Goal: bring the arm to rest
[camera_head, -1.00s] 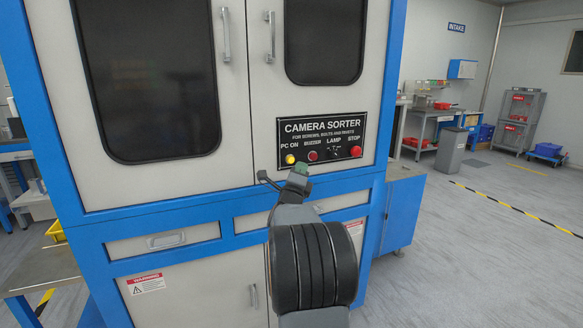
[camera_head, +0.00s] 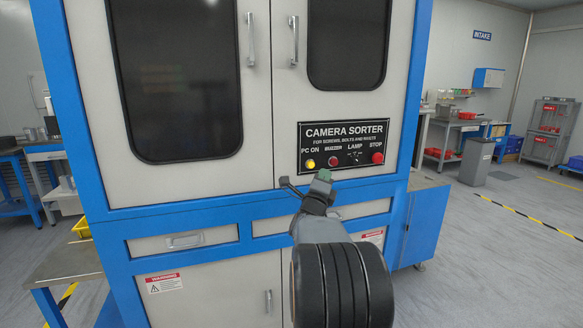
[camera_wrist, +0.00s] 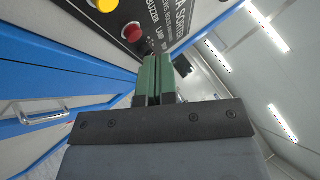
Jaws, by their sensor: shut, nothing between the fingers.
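My gripper (camera_head: 322,178) is in front of the camera sorter cabinet (camera_head: 190,195), just below its black control panel (camera_head: 344,147). In the wrist view the green fingers of my gripper (camera_wrist: 154,62) are together with nothing between them. The panel carries a yellow PC ON button (camera_head: 310,163), a dark red buzzer button (camera_head: 333,160), a lamp switch (camera_head: 355,158) and a red STOP button (camera_head: 377,157). The wrist view shows the yellow button (camera_wrist: 103,5) and the red buzzer button (camera_wrist: 132,32) beside the fingers. I cannot tell how far the fingertips are from the panel.
A metal table (camera_head: 64,268) stands at the left of the cabinet. At the right are a grey bin (camera_head: 476,162), a bench (camera_head: 450,128) and a shelf rack (camera_head: 548,130). The floor (camera_head: 480,270) at the right is clear.

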